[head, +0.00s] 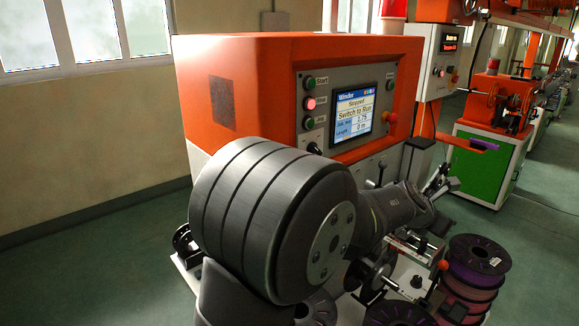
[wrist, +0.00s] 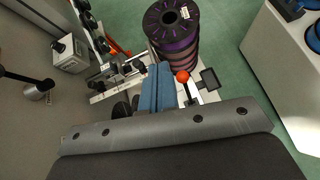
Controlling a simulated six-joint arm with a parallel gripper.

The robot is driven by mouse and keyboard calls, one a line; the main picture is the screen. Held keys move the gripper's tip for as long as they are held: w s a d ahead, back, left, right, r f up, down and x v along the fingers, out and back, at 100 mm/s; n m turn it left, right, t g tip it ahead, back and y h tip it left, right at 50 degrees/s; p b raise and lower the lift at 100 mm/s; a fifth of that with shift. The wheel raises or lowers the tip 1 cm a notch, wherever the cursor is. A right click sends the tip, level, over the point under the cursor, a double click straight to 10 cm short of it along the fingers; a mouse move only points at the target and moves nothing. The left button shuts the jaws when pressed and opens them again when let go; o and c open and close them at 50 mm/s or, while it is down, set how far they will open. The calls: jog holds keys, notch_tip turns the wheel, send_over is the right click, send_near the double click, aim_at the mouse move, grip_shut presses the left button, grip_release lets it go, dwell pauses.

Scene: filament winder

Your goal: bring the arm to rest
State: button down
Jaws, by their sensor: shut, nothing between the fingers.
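My gripper (wrist: 158,72) shows in the wrist view as two blue fingers shut together with nothing between them. The fingers hang over the winder's front mechanism, with a stack of spools beyond. In the head view my large grey arm links fill the middle, and I cannot make out the fingers clearly. The orange winder cabinet (head: 240,85) stands behind my arm. Its screen (head: 354,109) reads "Winder", "Stopped" and "Switch to Run", with length 0 m. The middle button (head: 309,104) on its left panel glows red.
A stack of purple and dark spools (head: 477,262) stands at the right and also shows in the wrist view (wrist: 173,28). A red ball knob (wrist: 182,76) is close beside my fingers. A green cabinet (head: 483,172) stands further back. Open floor (head: 90,265) lies at left.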

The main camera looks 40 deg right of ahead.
jog(key=shift+f, duration=0.1)
jog(key=s+d+f, duration=0.1)
jog(key=d+f, duration=0.2)
jog(key=f, duration=0.8)
jog(key=shift+s+d, duration=0.25)
jog(key=shift+s, duration=0.15)
jog(key=shift+a+r, duration=0.1)
jog(key=shift+r, duration=0.05)
